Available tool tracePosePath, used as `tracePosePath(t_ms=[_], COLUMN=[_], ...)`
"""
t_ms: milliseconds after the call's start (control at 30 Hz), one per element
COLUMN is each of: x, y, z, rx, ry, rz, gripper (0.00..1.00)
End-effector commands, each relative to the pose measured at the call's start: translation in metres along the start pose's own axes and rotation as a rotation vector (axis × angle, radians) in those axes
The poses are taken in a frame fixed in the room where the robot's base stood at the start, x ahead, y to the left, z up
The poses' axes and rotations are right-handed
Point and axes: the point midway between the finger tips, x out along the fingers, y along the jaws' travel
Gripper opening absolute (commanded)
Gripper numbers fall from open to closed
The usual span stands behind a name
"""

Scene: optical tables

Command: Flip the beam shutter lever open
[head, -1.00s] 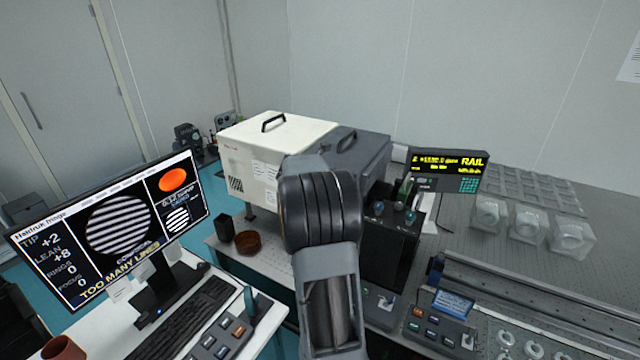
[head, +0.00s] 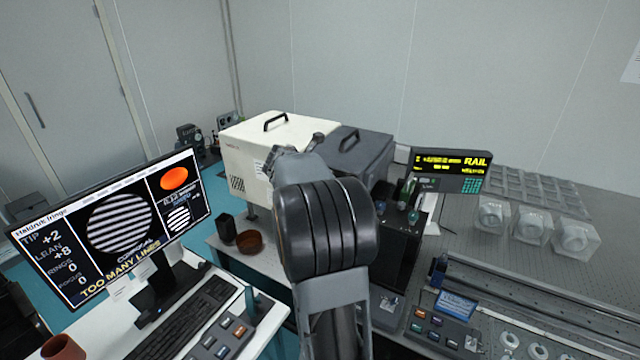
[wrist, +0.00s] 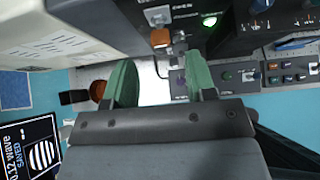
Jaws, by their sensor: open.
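My gripper (wrist: 160,76) shows in the wrist view with its two green fingers spread apart and nothing between them. Behind the gap is a pale surface, with an orange block (wrist: 160,38) just above it. A small metal lever-like part (wrist: 157,17) sits on the grey panel at the top. A small toggle (wrist: 249,76) stands on the control box (wrist: 226,88) to the right of the fingers. I cannot tell which is the beam shutter lever. In the head view my arm hides the fingers and the area in front of the pale housing.
In the head view, a cream housing (head: 258,138) and a dark grey housing (head: 372,150) stand behind my arm. A black unit with knobs (head: 398,245) is to its right. The monitor (head: 115,228) is at left.

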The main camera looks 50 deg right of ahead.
Motion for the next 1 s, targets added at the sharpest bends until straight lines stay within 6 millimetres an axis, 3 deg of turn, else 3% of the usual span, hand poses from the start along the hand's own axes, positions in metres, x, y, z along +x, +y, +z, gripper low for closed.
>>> tracePosePath(t_ms=[200,400,600,1000], x=[-0.041,-0.065,-0.074,-0.074], y=[0.001,0.001,0.000,0.000], z=[-0.001,0.000,0.000,0.000], rx=[0.000,-0.001,-0.001,0.000], ry=[-0.003,-0.001,0.000,0.000], rz=[0.004,0.002,0.001,0.000], gripper=[0.51,0.51,0.51,0.51])
